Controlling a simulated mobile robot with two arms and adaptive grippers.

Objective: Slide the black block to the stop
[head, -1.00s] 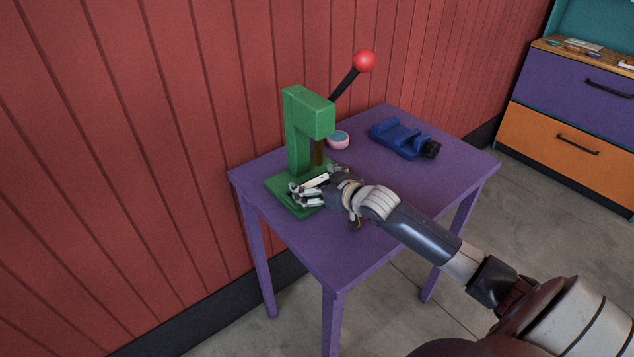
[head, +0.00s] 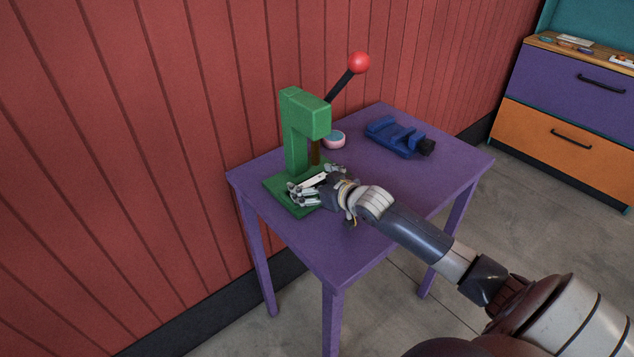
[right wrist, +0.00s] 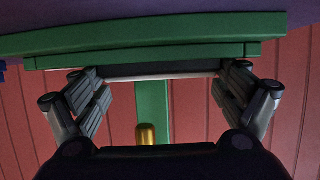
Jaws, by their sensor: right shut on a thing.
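My right gripper (head: 316,187) is at the base of the green press (head: 305,130), low over its green base plate (head: 280,196). In the right wrist view the fingers (right wrist: 160,84) are shut on the ends of a dark, wide block (right wrist: 150,70) with a pale lower edge; I take it for the black block. It lies against the green plate (right wrist: 140,50). In the head view the fingers largely hide the block. I cannot make out the stop or whether the block touches it. My left gripper is out of view.
The press has a lever with a red ball (head: 358,63). A brass-coloured rod end (right wrist: 145,133) shows in the right wrist view. On the purple table (head: 345,250) are a pink and blue round item (head: 334,140) and a blue fixture (head: 395,137).

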